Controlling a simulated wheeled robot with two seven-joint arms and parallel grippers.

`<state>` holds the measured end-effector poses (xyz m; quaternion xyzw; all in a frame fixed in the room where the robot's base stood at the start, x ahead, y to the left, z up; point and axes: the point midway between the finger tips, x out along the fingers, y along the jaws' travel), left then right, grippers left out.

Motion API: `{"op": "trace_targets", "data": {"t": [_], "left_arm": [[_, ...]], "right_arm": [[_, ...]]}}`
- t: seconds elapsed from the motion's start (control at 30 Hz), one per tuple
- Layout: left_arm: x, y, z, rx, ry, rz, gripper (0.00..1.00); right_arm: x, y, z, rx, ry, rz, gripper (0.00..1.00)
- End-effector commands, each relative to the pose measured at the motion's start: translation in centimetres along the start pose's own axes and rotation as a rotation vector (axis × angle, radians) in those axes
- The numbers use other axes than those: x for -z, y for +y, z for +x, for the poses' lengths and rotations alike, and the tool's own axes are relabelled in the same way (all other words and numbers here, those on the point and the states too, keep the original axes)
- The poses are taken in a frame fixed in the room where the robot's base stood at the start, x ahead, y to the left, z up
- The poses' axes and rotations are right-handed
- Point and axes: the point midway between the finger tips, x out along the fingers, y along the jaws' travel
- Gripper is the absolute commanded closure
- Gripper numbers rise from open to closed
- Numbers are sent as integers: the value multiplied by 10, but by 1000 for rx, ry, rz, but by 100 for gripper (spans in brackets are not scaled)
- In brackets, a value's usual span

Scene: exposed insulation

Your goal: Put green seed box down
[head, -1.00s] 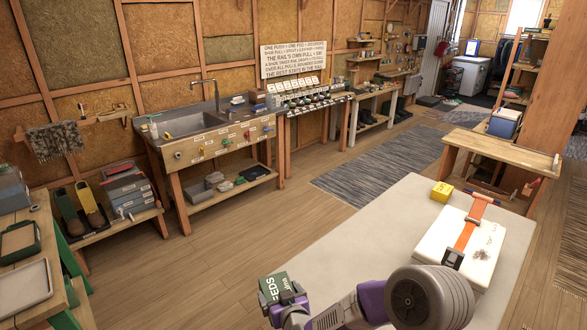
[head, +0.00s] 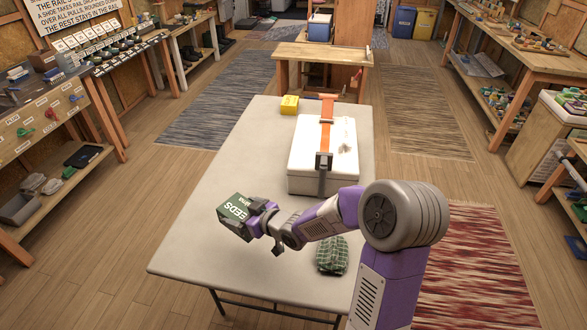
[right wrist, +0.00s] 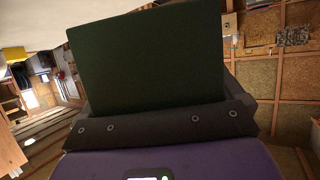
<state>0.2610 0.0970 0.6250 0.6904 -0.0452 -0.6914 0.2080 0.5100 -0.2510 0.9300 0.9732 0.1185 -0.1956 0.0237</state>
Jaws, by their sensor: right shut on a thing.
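The green seed box (head: 234,217), with white "SEEDS" lettering, is held by my right gripper (head: 257,214) over the left part of a pale grey table (head: 197,240). It looks tilted in the head view. The gap between box and tabletop cannot be judged. In the right wrist view the dark green face of the box (right wrist: 148,58) fills the middle, just beyond the dark gripper body (right wrist: 165,122); the fingertips are hidden there. My left gripper is not in view.
A white box with an orange strap (head: 325,155) stands on the table behind my right arm. A small yellow box (head: 289,104) is at the far left edge. A green checked cloth bundle (head: 332,255) lies near the front. Bare tabletop surrounds the seed box.

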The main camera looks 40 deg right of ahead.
Motion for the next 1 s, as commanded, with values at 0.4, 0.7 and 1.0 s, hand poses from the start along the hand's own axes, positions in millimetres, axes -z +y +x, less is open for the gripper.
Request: {"op": "trace_targets", "data": {"t": [0.4, 0.7, 1.0], "left_arm": [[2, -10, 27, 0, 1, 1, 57], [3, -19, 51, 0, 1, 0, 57], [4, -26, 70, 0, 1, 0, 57]], "right_arm": [[-49, 36, -24, 63, 4, -26, 45], [-92, 36, -7, 68, 3, -24, 45], [-126, 36, 7, 68, 3, -25, 45]]}}
